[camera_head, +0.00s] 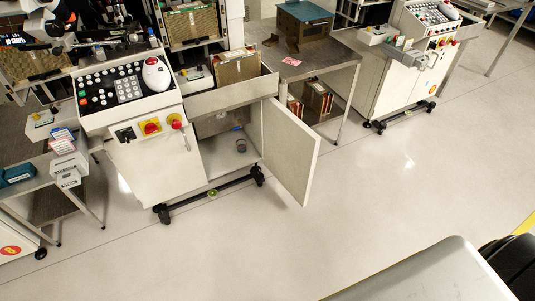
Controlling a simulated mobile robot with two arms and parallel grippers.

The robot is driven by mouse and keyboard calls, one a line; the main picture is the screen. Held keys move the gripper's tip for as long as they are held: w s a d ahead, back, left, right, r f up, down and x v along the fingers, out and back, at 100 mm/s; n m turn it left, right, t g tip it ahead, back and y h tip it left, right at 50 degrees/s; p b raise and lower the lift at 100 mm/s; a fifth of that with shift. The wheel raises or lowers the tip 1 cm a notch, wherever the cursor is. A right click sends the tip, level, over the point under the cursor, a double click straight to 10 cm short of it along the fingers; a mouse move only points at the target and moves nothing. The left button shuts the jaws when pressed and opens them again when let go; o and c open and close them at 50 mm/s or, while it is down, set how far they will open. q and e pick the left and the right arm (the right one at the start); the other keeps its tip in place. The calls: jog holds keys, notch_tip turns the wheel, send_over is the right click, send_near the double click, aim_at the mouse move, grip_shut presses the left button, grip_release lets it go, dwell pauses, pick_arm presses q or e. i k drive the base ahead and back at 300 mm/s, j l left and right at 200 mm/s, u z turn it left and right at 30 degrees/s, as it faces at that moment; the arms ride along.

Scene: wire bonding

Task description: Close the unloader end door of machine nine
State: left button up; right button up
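A cream-coloured wire bonding machine (160,160) stands left of centre on black casters. A door (291,152) on its right end stands swung open, tilted out towards the floor at the front right. Behind the door the cabinet inside (232,142) shows, with a small round item on its bottom. I cannot read a number that marks this machine as nine. Neither of my grippers is in the view.
A steel table (330,60) with a blue-topped box (304,20) stands right of the door. Another similar machine (395,80) stands at the upper right. A grey surface (440,275) fills the bottom right corner. The floor (400,190) in front of the door is clear.

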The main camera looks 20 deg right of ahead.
aim_at(291, 148)
jog(key=i+l+u, duration=0.15)
jog(key=l+u, duration=0.7)
jog(key=l, duration=0.2)
jog(key=l+u, duration=0.1)
jog(key=l, duration=0.7)
jog(key=l+u, duration=0.1)
jog(key=l, duration=0.65)
jog(key=k+l, duration=0.1)
jog(key=l, duration=0.7)
jog(key=l+u, duration=0.15)
jog(key=l, duration=0.6)
